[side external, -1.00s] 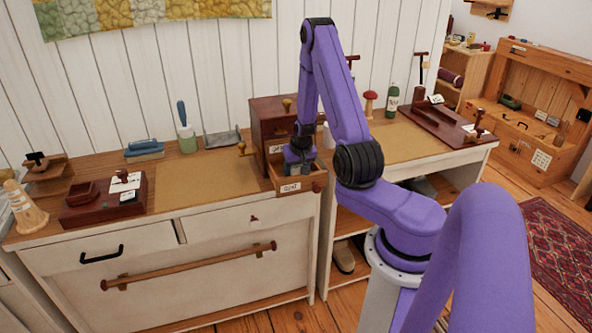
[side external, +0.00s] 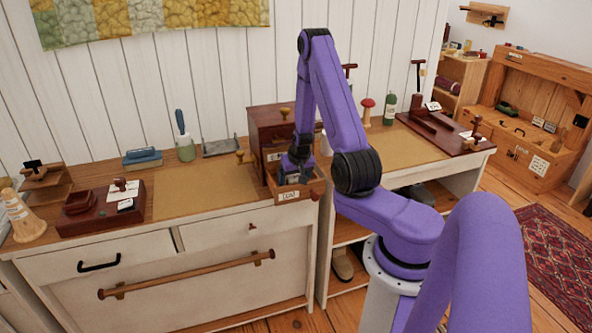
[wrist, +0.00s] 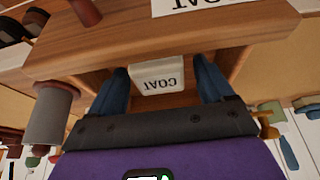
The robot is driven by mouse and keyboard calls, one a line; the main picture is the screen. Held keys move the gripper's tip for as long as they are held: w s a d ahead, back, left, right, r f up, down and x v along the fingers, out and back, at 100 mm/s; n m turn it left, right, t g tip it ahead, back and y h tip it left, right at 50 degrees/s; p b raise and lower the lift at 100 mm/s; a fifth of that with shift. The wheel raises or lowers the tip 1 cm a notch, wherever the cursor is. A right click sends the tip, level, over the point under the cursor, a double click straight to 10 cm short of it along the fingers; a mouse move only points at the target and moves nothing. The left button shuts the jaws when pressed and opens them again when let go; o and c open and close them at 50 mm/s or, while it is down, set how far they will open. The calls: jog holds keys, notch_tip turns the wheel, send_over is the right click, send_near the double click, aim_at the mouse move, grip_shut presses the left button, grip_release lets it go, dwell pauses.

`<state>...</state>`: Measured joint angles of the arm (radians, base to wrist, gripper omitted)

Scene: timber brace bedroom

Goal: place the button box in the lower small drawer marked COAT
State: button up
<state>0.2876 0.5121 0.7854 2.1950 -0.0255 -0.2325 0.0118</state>
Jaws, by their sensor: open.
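The lower small drawer (side external: 308,189) of the dark wood chest (side external: 262,122) is pulled out and carries a white COAT label on its front. The wrist view shows its front board (wrist: 140,38) with the label, upside down. A small white box (wrist: 158,80) with COAT lettering sits inside the drawer, between my fingers. My gripper (wrist: 161,68) is open, with one blue finger on each side of the box and a visible gap at each. In the side view my gripper (side external: 291,172) reaches down into the drawer, and the box is hidden there.
The chest stands at the right end of the left cabinet (side external: 218,228). A tan mat (side external: 195,190) left of it is clear. A green bottle with a blue handle (side external: 184,140) and a grey metal rack (side external: 221,147) stand behind. A red-brown tray (side external: 98,210) lies farther left.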

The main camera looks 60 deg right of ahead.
jog(key=v, duration=1.2)
jog(key=w+a+r+n+y, duration=0.1)
jog(key=a+r+n+y, duration=0.3)
jog(key=a, duration=0.7)
jog(key=a+r+n+h, duration=0.1)
jog(key=a+n, duration=0.5)
jog(key=a, duration=0.5)
jog(key=s+a+r+n+g, duration=0.1)
jog(key=s+a+n, duration=0.4)
jog(key=s, duration=0.5)
jog(key=s+a+r+n+g, duration=0.2)
jog(key=s+a+n, duration=0.3)
jog(key=s, duration=0.5)
jog(key=shift+r+n+y, duration=0.3)
jog(key=shift+r+n, duration=0.5)
jog(key=shift+r, duration=0.1)
jog(key=shift+a, duration=0.1)
